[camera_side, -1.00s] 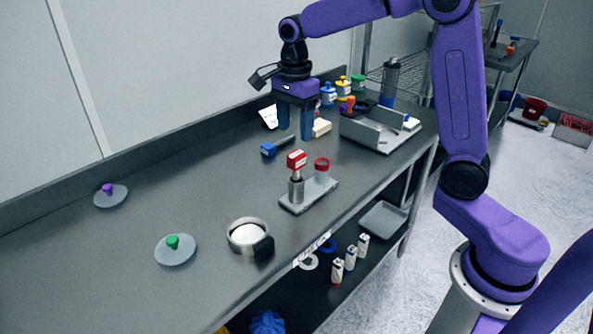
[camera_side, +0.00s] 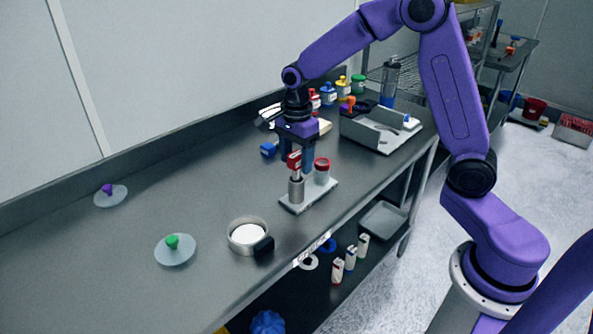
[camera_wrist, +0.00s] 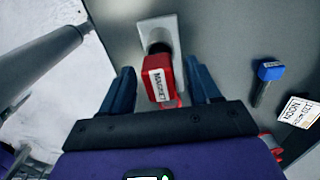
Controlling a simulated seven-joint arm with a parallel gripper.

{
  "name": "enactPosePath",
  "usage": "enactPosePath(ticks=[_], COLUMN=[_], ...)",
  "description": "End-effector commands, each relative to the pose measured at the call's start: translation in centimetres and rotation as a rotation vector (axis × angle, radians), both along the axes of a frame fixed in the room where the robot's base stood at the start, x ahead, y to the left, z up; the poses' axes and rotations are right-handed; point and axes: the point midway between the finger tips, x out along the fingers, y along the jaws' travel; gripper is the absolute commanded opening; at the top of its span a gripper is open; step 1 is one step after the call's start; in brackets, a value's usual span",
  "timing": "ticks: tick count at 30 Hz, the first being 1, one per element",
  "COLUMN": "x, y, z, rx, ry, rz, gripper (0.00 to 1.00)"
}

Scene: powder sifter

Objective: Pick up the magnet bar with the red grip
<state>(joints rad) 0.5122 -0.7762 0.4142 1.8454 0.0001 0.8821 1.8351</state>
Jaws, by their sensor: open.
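The magnet bar's red grip (camera_side: 293,161) stands upright above a metal sleeve on a small grey stand (camera_side: 311,202). In the wrist view the red grip (camera_wrist: 158,78) carries a label reading MAGNET. My gripper (camera_side: 297,160) is down at the grip, with its blue fingers apart. In the wrist view the grip sits between the fingers (camera_wrist: 163,84), with a gap visible on both sides. The bar's shaft is mostly hidden inside the sleeve.
A red-rimmed cup (camera_side: 322,166) shares the stand, close to one finger. A blue-gripped bar (camera_wrist: 270,71) lies nearby. A round sieve dish (camera_side: 247,235) stands in front, with green-knobbed (camera_side: 172,242) and purple-knobbed lids to the left. A metal tray (camera_side: 375,133) is behind right.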

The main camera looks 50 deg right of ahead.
Motion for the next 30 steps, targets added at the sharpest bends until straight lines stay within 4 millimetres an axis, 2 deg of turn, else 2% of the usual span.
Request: enactPosePath(ticks=[2,8,16,19,30], x=[0.0,0.0,0.1,0.1,0.1], y=[0.0,0.0,0.0,0.0,0.1], z=[0.0,0.0,0.2,0.9,7.4], rx=[0.0,0.0,0.0,0.001,0.002], ry=[0.0,0.0,-0.002,-0.004,-0.007], rz=[0.0,0.0,0.0,0.0,0.001], gripper=[0.62,0.0,0.0,0.0,0.0])
